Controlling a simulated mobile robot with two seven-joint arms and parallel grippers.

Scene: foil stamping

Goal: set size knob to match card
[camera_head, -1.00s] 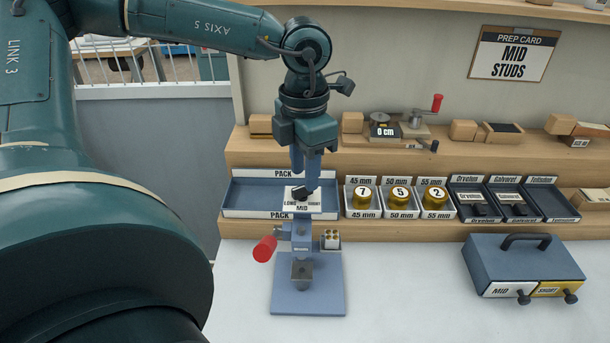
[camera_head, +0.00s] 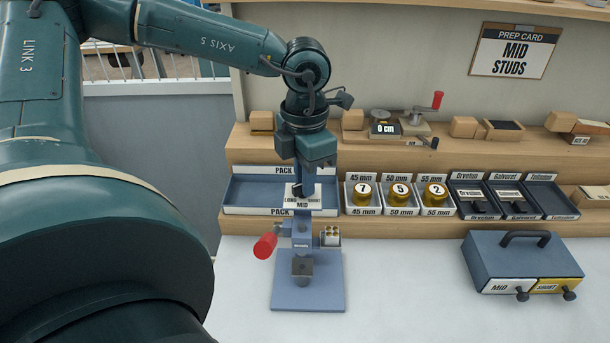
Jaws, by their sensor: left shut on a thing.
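The stamping press (camera_head: 308,285) stands on the white table, with a red-handled lever (camera_head: 265,246) at its left. The label plate (camera_head: 315,198) on its top reads LONG at left, MID below and SHORT at right, partly covered. The dark size knob (camera_head: 298,190) sits at this plate. My left gripper (camera_head: 303,180) points down from above and is shut on the knob. Its fingers hide much of the knob, so I cannot tell its exact pointing. The prep card (camera_head: 514,50) on the back wall reads MID STUDS. My right gripper is not in view.
Behind the press is a blue PACK tray (camera_head: 258,190). To its right are bins with brass parts numbered 7, 5 and 2 (camera_head: 399,195), then dark labelled trays (camera_head: 512,200). A blue drawer box (camera_head: 522,263) stands at right. The white table between press and box is clear.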

